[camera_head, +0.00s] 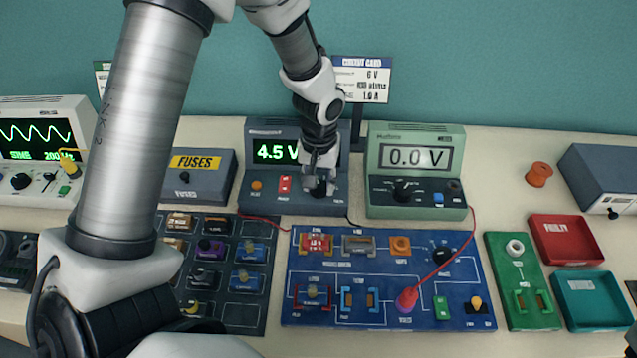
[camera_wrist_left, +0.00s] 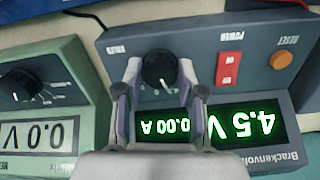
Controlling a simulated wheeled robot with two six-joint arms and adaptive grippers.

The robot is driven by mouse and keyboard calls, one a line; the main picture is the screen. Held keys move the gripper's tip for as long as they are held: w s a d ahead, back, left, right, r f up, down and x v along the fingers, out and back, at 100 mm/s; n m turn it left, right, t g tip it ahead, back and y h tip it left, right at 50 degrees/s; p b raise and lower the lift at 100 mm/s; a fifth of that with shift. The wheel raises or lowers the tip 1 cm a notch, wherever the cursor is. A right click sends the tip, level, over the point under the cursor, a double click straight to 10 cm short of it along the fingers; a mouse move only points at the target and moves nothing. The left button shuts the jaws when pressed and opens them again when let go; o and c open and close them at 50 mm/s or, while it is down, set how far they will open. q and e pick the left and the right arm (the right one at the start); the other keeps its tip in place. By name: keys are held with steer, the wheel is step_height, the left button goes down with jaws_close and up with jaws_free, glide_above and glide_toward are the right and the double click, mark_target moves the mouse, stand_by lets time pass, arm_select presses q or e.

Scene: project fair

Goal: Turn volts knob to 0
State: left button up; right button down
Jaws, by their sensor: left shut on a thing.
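The dark blue-grey power supply (camera_head: 258,198) stands at the back of the table, with a green display reading 4.5 V. In the left wrist view it appears upside down (camera_wrist_left: 200,55), and its display also shows 0.00 A. The black volts knob (camera_wrist_left: 160,67) is on its front panel, beside the red power switch (camera_wrist_left: 229,70) and the orange reset button (camera_wrist_left: 281,60). My left gripper (camera_head: 319,182) reaches down to the panel. Its fingers (camera_wrist_left: 160,80) are shut on the knob, one on each side. In the head view the gripper mostly hides the knob. My right gripper is not in view.
A green multimeter (camera_head: 416,160) reading 0.0 V stands close to the right of the supply. A fuses box (camera_head: 205,187) is on its left. A blue circuit board (camera_head: 345,262) with a red lead lies in front. A circuit card (camera_head: 362,76) stands behind.

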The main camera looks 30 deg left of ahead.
mark_target(319, 185)
arm_select(q)
steer(key=n, duration=0.2)
steer(key=n+b, duration=0.1)
steer(key=n, duration=0.2)
steer(key=shift+f+n, duration=0.2)
steer(key=shift+n, duration=0.1)
steer(key=n+b, duration=0.2)
steer(key=n, duration=0.3)
steer(key=shift+r, duration=0.1)
stand_by(0.3)
steer(key=o, duration=1.1)
steer(key=shift+o, duration=0.2)
steer(key=shift+a, duration=0.1)
step_height(319, 185, up, 12)
